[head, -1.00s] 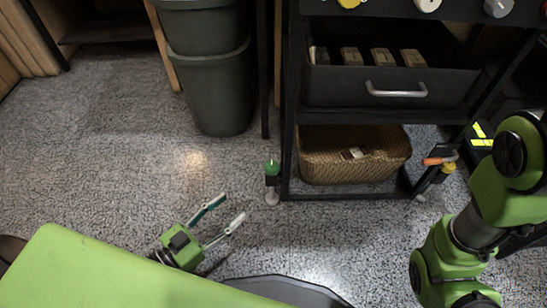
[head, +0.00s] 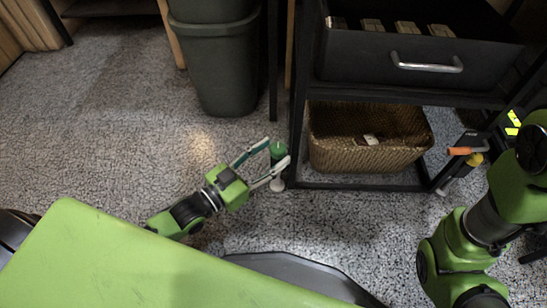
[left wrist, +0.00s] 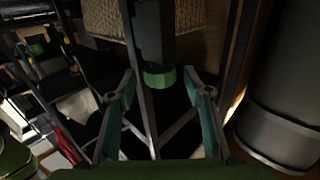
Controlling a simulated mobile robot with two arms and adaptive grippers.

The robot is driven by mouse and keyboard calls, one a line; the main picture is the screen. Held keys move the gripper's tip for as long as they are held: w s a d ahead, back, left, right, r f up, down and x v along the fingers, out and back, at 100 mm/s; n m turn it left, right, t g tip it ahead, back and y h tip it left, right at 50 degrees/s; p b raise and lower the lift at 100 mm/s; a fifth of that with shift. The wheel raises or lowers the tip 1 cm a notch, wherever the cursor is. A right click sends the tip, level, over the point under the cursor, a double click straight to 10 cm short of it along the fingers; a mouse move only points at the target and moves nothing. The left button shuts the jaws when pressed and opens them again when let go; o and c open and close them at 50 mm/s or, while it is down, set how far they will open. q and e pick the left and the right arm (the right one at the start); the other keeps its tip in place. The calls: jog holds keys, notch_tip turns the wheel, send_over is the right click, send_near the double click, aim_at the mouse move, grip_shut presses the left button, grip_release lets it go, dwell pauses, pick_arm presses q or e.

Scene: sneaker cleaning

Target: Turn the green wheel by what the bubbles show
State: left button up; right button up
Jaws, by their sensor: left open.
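The green wheel (head: 277,148) is a small green cap on a dark fitting with a pale round end, low by the front left leg of the black rack. In the left wrist view the wheel (left wrist: 160,79) shows as a green ring under a dark body, ahead of and between the fingers. My left gripper (head: 276,152) is open, its fingertips on either side of the wheel in the head view. I cannot tell whether they touch it. I see no bubbles.
The black rack's drawer (head: 415,60) holds several small blocks. A wicker basket (head: 370,155) sits below it. A dark bin (head: 222,75) stands to the left. An orange-handled tool (head: 459,151) is at the rack's right. The speckled floor at left is clear.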

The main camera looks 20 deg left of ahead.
pick_arm(q)
jog(key=shift+w+d, duration=0.25)
jog(key=shift+w, duration=0.25)
jog(key=c, duration=1.1)
jog(key=shift+m+g+h+b, duration=0.3)
jog(key=shift+h, duration=0.1)
